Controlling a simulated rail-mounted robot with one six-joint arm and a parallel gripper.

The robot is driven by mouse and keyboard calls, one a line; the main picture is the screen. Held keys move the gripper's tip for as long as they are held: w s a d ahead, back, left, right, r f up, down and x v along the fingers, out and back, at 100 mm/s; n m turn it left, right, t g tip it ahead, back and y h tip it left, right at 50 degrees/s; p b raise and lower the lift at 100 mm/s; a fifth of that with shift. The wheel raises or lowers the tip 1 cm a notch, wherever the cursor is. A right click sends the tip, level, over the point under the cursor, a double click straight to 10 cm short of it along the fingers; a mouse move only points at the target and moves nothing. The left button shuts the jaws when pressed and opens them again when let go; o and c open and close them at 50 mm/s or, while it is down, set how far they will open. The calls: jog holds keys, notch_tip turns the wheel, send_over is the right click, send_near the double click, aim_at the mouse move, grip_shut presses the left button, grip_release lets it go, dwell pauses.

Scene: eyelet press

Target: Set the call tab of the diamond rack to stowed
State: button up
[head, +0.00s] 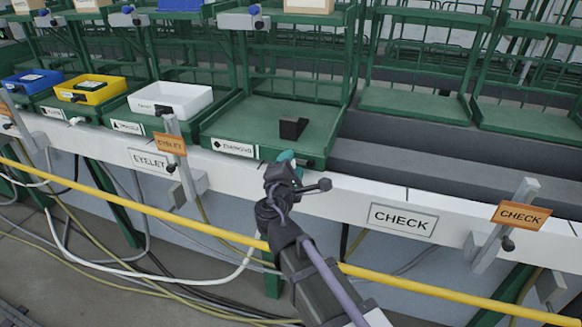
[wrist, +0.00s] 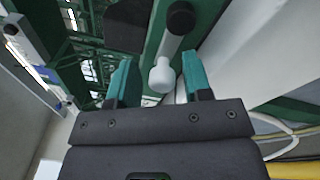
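The diamond rack is a green rack shelf (head: 235,118) with a white label reading DIAMOND (head: 232,147) on its front edge. My gripper (head: 287,158) is at the right of that front edge. In the wrist view its two teal fingers (wrist: 157,70) stand apart. A white rounded knob on a pale stem (wrist: 162,77) with a black end piece (wrist: 181,18) lies between and just beyond the fingertips; it looks like the call tab. A gap shows on both sides of the knob. In the head view my gripper mostly hides this spot.
A black block (head: 292,128) sits on the diamond shelf. White (head: 170,100), yellow (head: 90,90) and blue (head: 30,82) bins stand on shelves to the left. A yellow rail (head: 150,210) crosses in front, below the white beam. EYELET and CHECK (head: 403,219) signs hang on the beam.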

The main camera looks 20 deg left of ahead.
jog(key=shift+o, duration=0.4)
jog(key=shift+d, duration=0.1)
jog(key=shift+s, duration=0.2)
jog(key=s, duration=1)
jog(key=shift+s+d+f, duration=0.15)
jog(key=shift+s+d, duration=0.05)
jog(key=shift+d, duration=0.15)
